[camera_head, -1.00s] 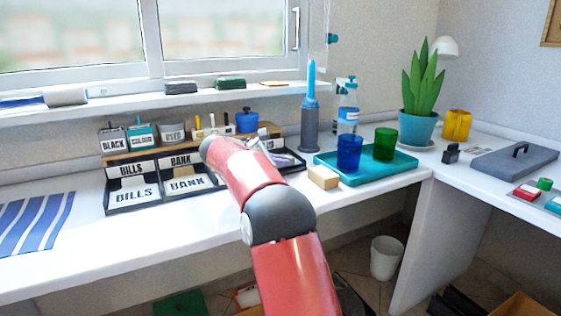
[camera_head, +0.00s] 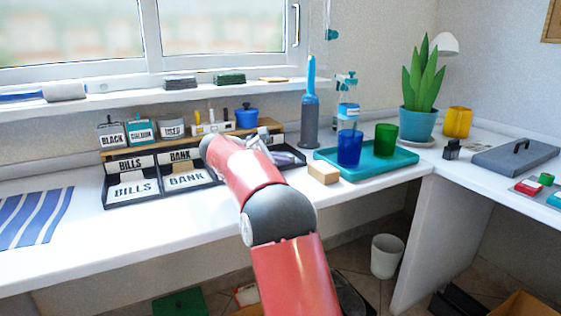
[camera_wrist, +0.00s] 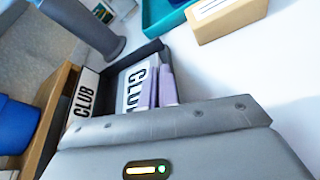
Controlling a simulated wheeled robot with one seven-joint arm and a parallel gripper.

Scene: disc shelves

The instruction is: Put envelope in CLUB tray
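The CLUB tray (camera_wrist: 152,50) is a dark open tray in the wrist view, with a CLUB label (camera_wrist: 84,100) on its back edge and a white CLUB card (camera_wrist: 131,88) on its floor. My gripper (camera_wrist: 157,88) is over this tray, its two lavender fingers close together. Whether anything thin is between them cannot be told. In the head view my red arm hides most of my gripper (camera_head: 262,142) and the left part of the CLUB tray. I cannot make out an envelope for certain; a pale sheet (camera_head: 186,180) lies in the BANK tray (camera_head: 206,187).
The BILLS tray (camera_head: 110,197) stands at the left. A grey upright holder (camera_head: 309,134) is behind the CLUB tray. A wooden block (camera_head: 324,174) and a teal tray (camera_head: 385,169) with cups are to the right. A shelf (camera_head: 130,151) with small containers runs behind the trays.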

